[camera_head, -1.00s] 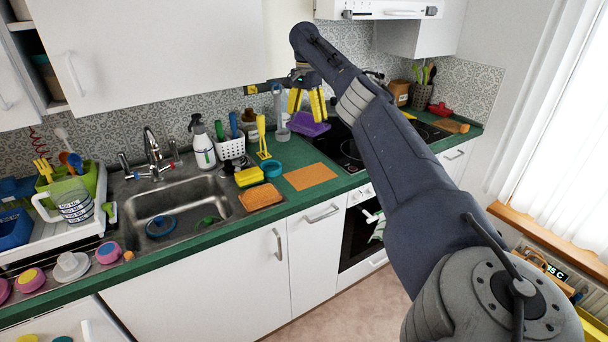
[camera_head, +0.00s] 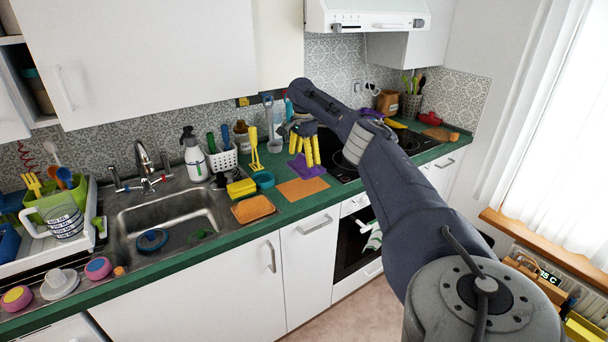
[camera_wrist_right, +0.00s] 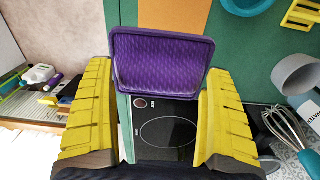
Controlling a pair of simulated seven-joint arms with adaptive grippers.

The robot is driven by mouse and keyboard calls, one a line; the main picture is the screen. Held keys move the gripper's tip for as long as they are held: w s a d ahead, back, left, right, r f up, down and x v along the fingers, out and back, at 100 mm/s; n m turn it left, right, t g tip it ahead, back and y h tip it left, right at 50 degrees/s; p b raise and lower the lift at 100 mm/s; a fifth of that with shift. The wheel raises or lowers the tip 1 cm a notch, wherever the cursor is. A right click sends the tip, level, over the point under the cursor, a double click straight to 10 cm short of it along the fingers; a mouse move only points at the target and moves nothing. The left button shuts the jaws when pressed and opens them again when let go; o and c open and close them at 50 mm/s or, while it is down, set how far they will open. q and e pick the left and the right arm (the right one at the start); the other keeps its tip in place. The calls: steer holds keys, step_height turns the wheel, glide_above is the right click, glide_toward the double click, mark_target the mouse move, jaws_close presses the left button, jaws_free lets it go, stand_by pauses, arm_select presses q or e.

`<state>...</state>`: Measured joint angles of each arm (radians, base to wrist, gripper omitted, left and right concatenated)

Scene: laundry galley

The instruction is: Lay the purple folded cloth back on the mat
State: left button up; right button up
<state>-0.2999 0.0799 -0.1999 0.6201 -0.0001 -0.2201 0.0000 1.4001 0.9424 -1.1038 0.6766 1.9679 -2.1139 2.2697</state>
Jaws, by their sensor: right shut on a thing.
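The purple folded cloth (camera_head: 301,169) is in my right gripper (camera_head: 306,160), low over the counter beside the cooktop's left edge. In the right wrist view the cloth (camera_wrist_right: 160,65) spans flat between the yellow fingers (camera_wrist_right: 158,110). The orange mat (camera_head: 303,189) lies flat on the green counter just in front of the cloth. It also shows in the right wrist view (camera_wrist_right: 175,16), beyond the cloth. I cannot tell whether the cloth touches the counter. My left gripper is not in view.
The black cooktop (camera_head: 345,165) is right of the cloth. A teal bowl (camera_head: 264,180), a yellow sponge (camera_head: 241,188) and a yellow utensil (camera_head: 254,150) stand left of the mat. The mat's top is clear.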

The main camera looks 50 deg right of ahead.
mark_target(304, 157)
steer(key=shift+f, duration=4.35)
steer(key=o, duration=1.3)
step_height(304, 157, up, 12)
steer(key=shift+w+r, duration=0.1)
steer(key=shift+a, duration=0.1)
steer(key=shift+s+a, duration=2.7)
steer(key=shift+a, duration=0.25)
steer(key=shift+s+a, duration=2.65)
steer(key=shift+a, duration=0.3)
